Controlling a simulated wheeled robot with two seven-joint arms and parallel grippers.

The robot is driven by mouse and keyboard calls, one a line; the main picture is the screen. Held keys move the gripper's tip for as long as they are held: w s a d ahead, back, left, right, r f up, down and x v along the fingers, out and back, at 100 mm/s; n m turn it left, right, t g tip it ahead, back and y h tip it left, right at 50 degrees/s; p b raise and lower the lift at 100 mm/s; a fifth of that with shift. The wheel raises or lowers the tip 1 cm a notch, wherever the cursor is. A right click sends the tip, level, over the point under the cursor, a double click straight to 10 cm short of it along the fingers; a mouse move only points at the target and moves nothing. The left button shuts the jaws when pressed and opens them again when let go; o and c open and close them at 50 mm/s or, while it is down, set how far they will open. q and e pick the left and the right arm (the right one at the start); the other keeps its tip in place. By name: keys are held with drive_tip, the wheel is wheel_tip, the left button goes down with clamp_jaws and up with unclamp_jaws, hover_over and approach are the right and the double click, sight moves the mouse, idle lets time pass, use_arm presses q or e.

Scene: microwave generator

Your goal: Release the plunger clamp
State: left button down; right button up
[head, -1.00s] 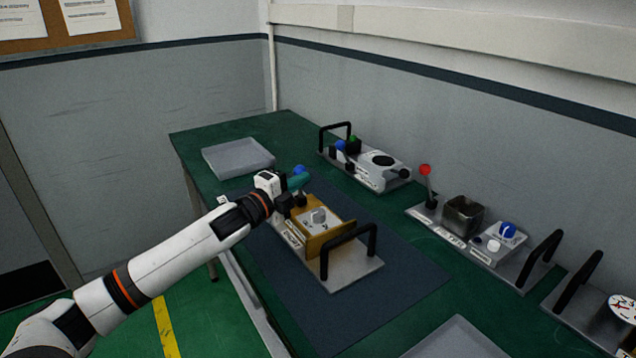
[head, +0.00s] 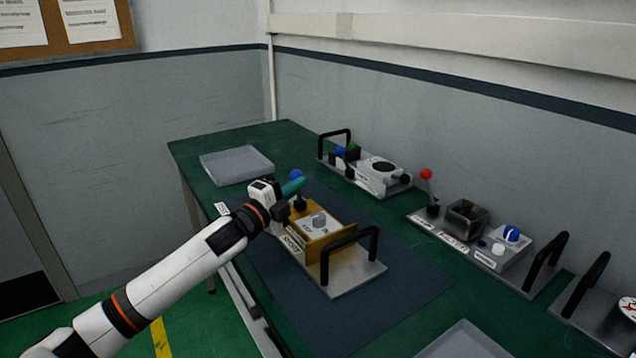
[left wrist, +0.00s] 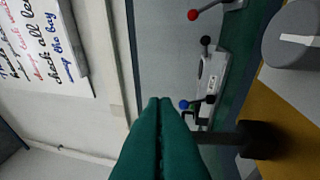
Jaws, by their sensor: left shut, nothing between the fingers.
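A fixture with a metal base plate (head: 355,278), a black carry handle (head: 350,250) and a yellow-brown block (head: 328,240) sits on the dark mat. My right gripper is out of view.
A grey tray (head: 237,166) lies at the table's far left. A white fixture (head: 378,175) stands behind, and one with a red-ball lever (head: 426,175) stands to the right. Another tray (head: 470,345) is at the front. The dark mat (head: 390,300) is clear around the fixture.

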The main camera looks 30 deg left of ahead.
use_arm(q)
drive_tip(key=shift+s+a+f+t+b, duration=0.2)
drive_tip(key=shift+s+t+b, duration=0.25)
drive_tip(key=shift+b, duration=0.45)
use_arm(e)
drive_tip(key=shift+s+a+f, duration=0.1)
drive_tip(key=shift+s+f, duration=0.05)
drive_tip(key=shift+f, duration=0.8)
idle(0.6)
use_arm(q)
drive_tip(key=shift+w, duration=0.1)
